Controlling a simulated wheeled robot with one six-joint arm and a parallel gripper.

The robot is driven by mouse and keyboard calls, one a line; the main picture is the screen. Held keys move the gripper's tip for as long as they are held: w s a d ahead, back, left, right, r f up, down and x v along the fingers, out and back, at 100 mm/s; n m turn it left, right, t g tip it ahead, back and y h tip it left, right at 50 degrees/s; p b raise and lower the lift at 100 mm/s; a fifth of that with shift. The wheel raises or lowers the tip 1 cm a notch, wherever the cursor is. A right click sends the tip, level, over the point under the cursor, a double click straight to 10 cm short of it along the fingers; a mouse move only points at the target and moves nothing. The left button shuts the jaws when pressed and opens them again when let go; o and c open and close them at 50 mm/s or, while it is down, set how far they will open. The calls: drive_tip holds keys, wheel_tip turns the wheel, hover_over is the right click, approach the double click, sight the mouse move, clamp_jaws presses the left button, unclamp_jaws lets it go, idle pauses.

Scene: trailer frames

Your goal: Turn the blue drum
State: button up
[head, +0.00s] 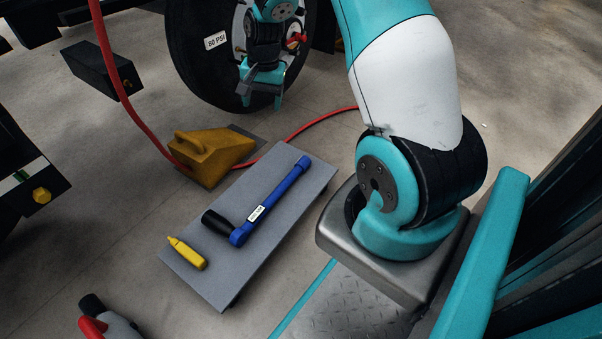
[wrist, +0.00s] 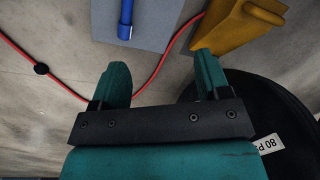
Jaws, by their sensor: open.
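No blue drum shows in either view. The one blue thing is a long bar-shaped tool (head: 272,198) with a black end and a white label, lying on a grey board (head: 270,245); its tip (wrist: 125,22) also shows at the top of the wrist view. My gripper (head: 262,98) hangs in front of a black tyre (head: 205,70) in the head view. In the wrist view my gripper (wrist: 160,72) has its teal fingers spread apart with nothing between them, pointing toward the floor, hose and board.
A yellow wheel chock (head: 210,155) stands beside the board. A yellow marker-like object (head: 187,253) lies on the board. A red hose (head: 118,65) runs across the floor. A red-and-grey tool (head: 105,325) is at the bottom left. Bare floor (head: 90,225) lies left of the board.

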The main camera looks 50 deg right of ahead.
sight(302, 161)
drive_tip(key=s+d+f+m+h+b, duration=0.1)
drive_tip(key=s+d+f+m, duration=0.15)
drive_tip(key=d+f, duration=0.4)
drive_tip(key=s+d+f+m+b, duration=0.1)
drive_tip(key=d+f+m, duration=0.2)
drive_tip(key=d+f, duration=0.3)
drive_tip(key=shift+g, duration=0.4)
drive_tip(key=f+b, duration=0.3)
drive_tip(key=f, duration=0.3)
drive_tip(key=f+b, duration=0.4)
drive_tip(key=f, duration=0.2)
drive_tip(key=f+b, duration=0.3)
drive_tip(key=f, duration=0.3)
drive_tip(key=shift+w+a, duration=0.25)
drive_tip(key=shift+a, duration=0.1)
